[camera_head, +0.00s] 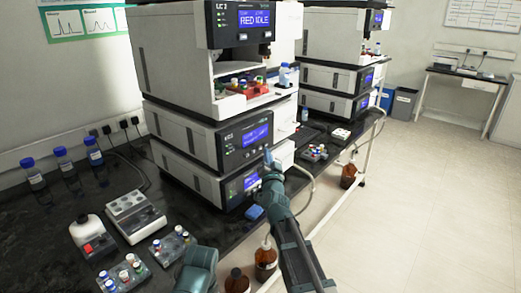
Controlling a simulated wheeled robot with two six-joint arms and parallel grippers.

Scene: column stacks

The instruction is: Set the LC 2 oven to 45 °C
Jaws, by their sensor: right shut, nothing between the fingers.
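The near column stack has a top unit (180,45) whose label seems to read LC 2, with a screen (245,19) showing RED IDLE. Below it are a middle module (185,128) and a bottom module (190,171), each with a small blue screen; their text is too small to read. I cannot tell for sure which module is the oven. My right gripper (268,160) is shut and empty, pointing up in front of the stack's right side, just right of the bottom module's screen (251,181). I cannot tell whether it touches the front.
A second stack (325,75) stands behind to the right. Blue-capped bottles (65,165), a white box (135,214) and vial racks (125,271) are on the dark bench at the left. Brown bottles (265,260) stand beside the bench. The floor at right is clear.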

